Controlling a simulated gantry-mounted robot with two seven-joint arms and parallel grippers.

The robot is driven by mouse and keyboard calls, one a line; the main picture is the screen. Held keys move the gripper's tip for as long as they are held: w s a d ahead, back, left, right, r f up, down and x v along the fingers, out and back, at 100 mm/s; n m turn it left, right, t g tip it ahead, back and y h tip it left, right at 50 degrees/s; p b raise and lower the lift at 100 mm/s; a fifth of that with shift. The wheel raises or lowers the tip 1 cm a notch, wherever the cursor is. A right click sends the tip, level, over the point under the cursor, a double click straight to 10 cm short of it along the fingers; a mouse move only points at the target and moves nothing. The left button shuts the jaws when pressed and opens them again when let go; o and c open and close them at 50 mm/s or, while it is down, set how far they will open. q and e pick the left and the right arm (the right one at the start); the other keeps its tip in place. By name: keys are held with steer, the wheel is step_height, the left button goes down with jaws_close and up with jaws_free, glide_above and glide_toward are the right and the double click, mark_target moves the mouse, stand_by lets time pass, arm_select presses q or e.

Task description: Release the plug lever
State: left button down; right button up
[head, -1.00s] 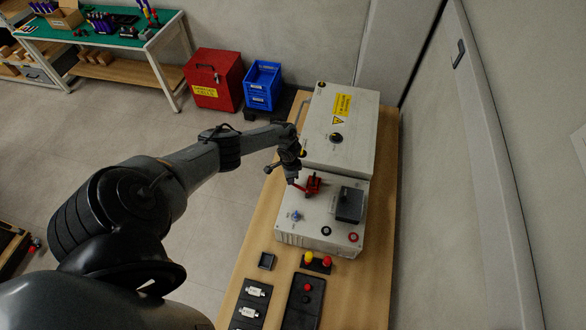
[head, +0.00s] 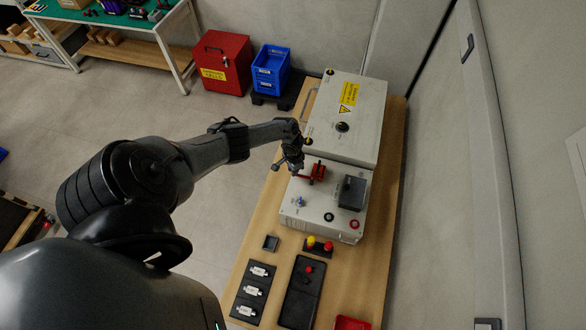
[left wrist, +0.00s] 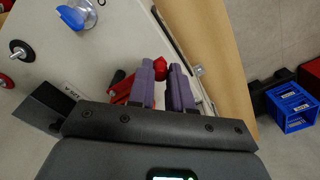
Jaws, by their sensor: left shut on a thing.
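The red plug lever (head: 317,172) is on the top of the light grey box (head: 318,207), left of a dark grey plug block (head: 352,193). My left gripper (head: 298,173) is at the lever's left end. In the left wrist view its two purple fingers (left wrist: 166,88) are on either side of the lever's red knob (left wrist: 161,68), shut on it. Part of the red lever (left wrist: 122,90) shows left of the fingers; the rest is hidden behind them. My right gripper is in neither current view.
A blue knob (head: 300,202) and black and red sockets (head: 354,224) are on the same box. A taller grey cabinet (head: 345,120) with a yellow label stands behind. Red and yellow buttons (head: 319,245), a black control box (head: 302,290) and a red tray (head: 352,322) are in front.

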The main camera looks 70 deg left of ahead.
arm_select(q)
steer(key=c, duration=1)
jaws_free()
steer(key=shift+r, duration=0.15)
steer(key=shift+r+p, duration=2.3)
steer(key=shift+r, duration=2.95)
